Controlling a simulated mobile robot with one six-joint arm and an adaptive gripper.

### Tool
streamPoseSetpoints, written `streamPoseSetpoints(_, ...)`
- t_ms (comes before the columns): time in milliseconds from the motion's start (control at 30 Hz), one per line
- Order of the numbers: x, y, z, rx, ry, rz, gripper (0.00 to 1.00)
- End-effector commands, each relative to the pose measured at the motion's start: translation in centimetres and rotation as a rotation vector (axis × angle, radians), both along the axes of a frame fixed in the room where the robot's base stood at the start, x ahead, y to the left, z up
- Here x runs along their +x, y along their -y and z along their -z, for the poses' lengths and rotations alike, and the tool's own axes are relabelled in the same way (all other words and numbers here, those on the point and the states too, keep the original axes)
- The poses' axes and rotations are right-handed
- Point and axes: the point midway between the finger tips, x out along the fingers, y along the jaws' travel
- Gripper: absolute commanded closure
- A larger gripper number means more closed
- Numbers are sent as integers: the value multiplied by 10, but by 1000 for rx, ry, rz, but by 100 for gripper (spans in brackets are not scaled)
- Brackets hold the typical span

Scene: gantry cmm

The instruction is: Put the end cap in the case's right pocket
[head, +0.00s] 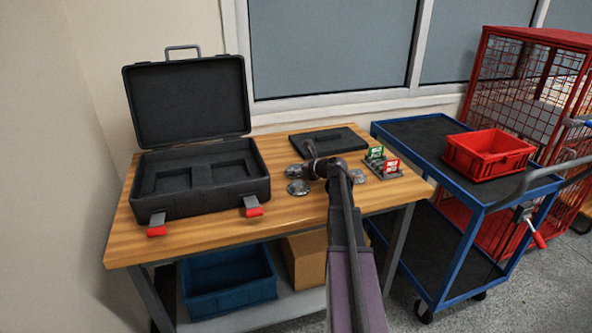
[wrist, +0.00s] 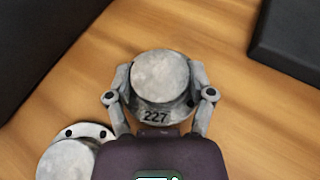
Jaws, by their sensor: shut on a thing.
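In the wrist view my gripper (wrist: 160,98) is shut on a round grey metal end cap (wrist: 160,75) marked 227, one finger on each side. Whether the cap touches the table I cannot tell. In the head view my gripper (head: 313,166) is over the middle of the table, right of the case, and largely hides what it holds. The black case (head: 200,204) stands open at the table's left, lid up. Its foam has a left pocket (head: 168,179) and a right pocket (head: 231,166); both look empty.
Other metal caps (head: 298,188) lie near my gripper; one shows lower left in the wrist view (wrist: 68,158). A dark flat pad (head: 328,141) lies behind. A small rack with green and red tags (head: 391,166) is right. A blue cart (head: 415,134) carries a red bin (head: 487,160).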

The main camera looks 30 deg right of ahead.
Motion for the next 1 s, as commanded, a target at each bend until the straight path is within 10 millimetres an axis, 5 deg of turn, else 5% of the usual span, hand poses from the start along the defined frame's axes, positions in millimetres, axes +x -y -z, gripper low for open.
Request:
streamPoseSetpoints(33, 0, 0, 3, 0, 0, 0, 90)
streamPoseSetpoints(67, 0, 0, 2, 0, 0, 0, 28)
streamPoseSetpoints(167, 0, 0, 1, 0, 0, 0, 0)
streamPoseSetpoints(800, 0, 0, -3, 0, 0, 0, 0)
streamPoseSetpoints(1000, -19, 5, -12, 0, 0, 1, 0)
